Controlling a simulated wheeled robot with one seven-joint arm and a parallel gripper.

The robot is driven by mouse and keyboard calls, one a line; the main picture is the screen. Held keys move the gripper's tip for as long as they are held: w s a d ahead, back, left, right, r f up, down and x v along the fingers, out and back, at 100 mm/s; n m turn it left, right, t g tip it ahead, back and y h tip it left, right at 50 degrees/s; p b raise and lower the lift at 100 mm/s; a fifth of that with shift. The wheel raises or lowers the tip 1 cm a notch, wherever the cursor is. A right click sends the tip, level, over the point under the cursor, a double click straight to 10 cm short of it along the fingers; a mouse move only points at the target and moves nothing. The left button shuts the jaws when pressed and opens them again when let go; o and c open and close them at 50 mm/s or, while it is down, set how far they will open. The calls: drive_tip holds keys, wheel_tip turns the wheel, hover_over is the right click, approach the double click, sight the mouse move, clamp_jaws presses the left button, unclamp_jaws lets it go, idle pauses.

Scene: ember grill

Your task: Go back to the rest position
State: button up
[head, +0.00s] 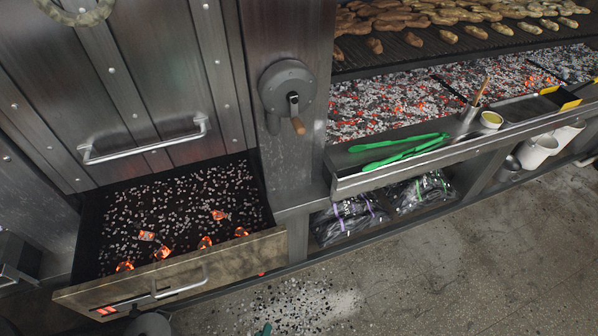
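My gripper does not show clearly in the head view. A dark grey rounded shape (148,325) shows at the bottom edge, in front of the drawer; I cannot tell what it is. An ember drawer (245,250) at the lower left stands pulled out, with dark coals and several glowing embers inside. Its front handle (180,289) is free. Green tongs (400,150) lie on the metal ledge (372,180) in front of the grill.
A steel door with a bar handle (145,141) is above the drawer. A crank wheel (287,88) is on the post. Sausages (412,39) lie on the grill over glowing coals. Bagged charcoal (348,219) sits below.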

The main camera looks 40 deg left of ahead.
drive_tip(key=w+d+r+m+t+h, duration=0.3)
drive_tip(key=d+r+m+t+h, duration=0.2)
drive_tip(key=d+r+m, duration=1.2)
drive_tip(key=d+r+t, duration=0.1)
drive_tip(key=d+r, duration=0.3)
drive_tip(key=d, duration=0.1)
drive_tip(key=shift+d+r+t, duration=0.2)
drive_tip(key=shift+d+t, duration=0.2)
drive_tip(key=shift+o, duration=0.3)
